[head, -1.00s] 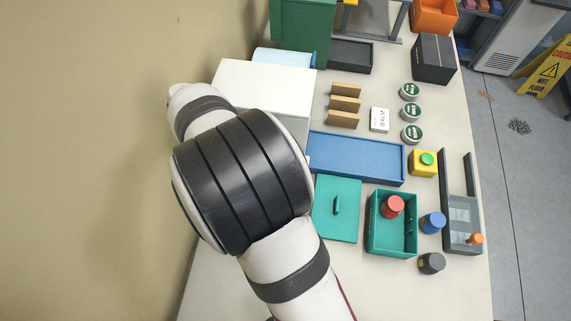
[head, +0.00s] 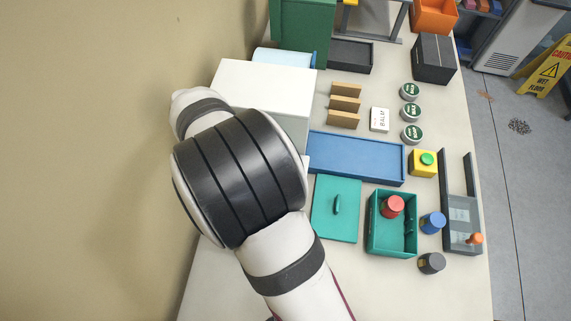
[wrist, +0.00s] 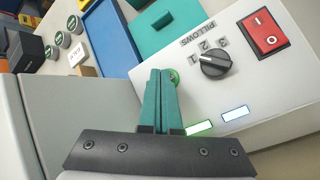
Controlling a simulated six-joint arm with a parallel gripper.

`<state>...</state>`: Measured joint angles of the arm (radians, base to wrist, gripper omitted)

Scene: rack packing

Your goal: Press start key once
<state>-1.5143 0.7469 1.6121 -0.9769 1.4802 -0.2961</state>
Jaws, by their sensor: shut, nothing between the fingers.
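In the wrist view my gripper (wrist: 161,74) has its two teal fingers together and empty. No start lettering is readable. The panel also bears a black knob (wrist: 215,64) marked PILLOWS 1 2 3, a red rocker switch (wrist: 265,33), a green-lit window (wrist: 199,128) and a pale blue-edged window (wrist: 235,114). In the head view my arm hides the gripper and the panel.
A white box-shaped machine (head: 262,88) stands beside my arm. A blue tray (head: 355,157), a teal lid (head: 337,208) and a teal bin (head: 391,250) lie to its right. A yellow box (head: 421,170) with a green button (head: 428,159) stands farther right.

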